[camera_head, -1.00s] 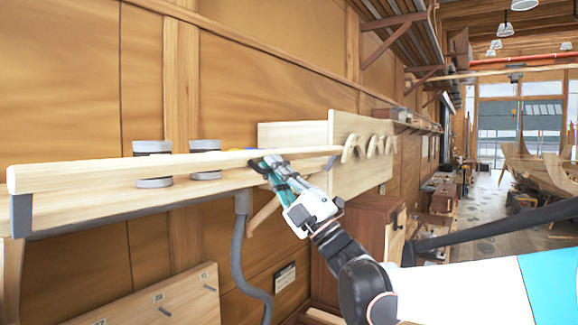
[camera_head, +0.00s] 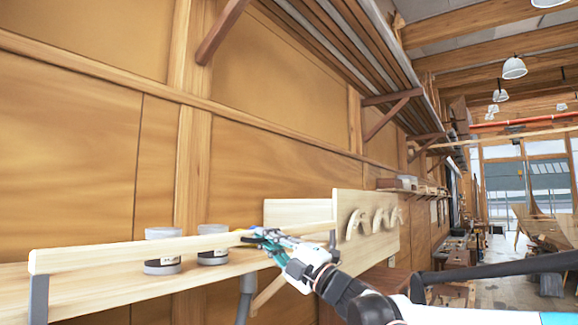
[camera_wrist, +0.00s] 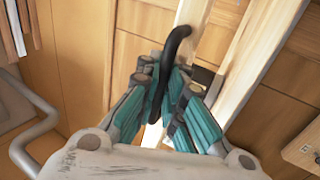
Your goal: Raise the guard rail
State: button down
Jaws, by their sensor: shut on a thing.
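The guard rail (camera_head: 140,253) is a long pale wooden bar along the front of a wall shelf (camera_head: 130,292). It stands above the shelf on dark grey end posts (camera_head: 38,298), with a gap beneath it. My gripper (camera_head: 262,238) is at the rail's right half, closed in on it. In the wrist view, a black curved handle (camera_wrist: 176,45) runs between the closed teal fingers (camera_wrist: 165,85), and the pale rail (camera_wrist: 191,14) passes behind it. The fingers hide the exact contact.
Two grey cans (camera_head: 162,262) (camera_head: 213,255) stand on the shelf behind the rail. A pale board with curved pieces (camera_head: 355,222) is to the right. A grey hose (camera_head: 246,304) hangs below the shelf. The aisle at far right is fairly open.

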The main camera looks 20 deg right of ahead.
jog(key=shift+s+a, duration=0.1)
jog(key=c, duration=1.7)
grip_release()
